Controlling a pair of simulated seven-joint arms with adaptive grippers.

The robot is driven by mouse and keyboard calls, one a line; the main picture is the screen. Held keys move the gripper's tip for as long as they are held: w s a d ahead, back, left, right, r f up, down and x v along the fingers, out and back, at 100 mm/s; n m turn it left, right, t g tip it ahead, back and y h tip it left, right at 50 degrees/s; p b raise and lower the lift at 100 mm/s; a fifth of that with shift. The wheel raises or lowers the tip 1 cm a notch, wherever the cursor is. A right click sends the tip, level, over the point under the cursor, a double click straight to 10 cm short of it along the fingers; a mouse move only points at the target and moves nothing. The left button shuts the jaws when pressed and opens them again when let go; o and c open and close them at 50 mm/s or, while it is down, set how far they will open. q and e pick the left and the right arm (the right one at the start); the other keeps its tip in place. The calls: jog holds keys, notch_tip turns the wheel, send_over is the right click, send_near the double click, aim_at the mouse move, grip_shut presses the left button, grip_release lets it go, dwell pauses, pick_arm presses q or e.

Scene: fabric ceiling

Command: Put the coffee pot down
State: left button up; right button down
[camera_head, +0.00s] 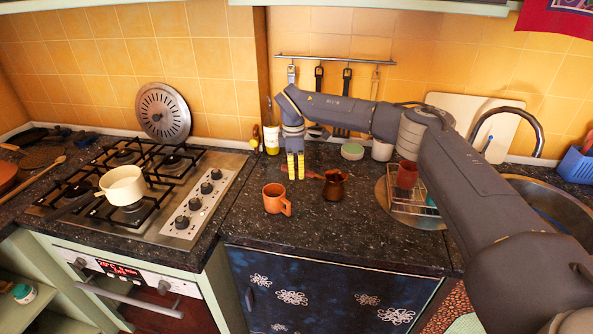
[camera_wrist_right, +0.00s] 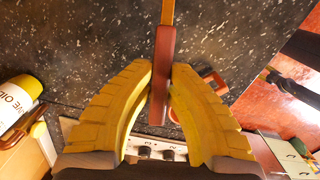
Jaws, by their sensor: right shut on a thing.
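The coffee pot (camera_head: 335,188) is a small dark brown pot, upright at the middle of the dark countertop, with its long handle pointing left. I cannot tell whether its base touches the counter. My right gripper (camera_head: 296,176) points down with its yellow fingers shut on the handle. In the right wrist view the reddish-brown handle (camera_wrist_right: 162,70) runs between the fingers (camera_wrist_right: 162,92); the pot's body is out of that view. My left gripper is not in view.
An orange mug (camera_head: 274,199) stands close by, left of the pot. The gas stove (camera_head: 222,190) with a cream saucepan (camera_head: 123,185) is to the left. A wire rack (camera_head: 412,212) and sink are to the right. The counter in front of the pot is clear (camera_head: 340,235).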

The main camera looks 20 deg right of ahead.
dwell(0.3)
jog(key=c, duration=1.3)
grip_release()
jog(key=shift+f, duration=0.1)
jog(key=r, duration=1.2)
jog(key=shift+w+a, duration=0.1)
jog(key=shift+a, duration=0.15)
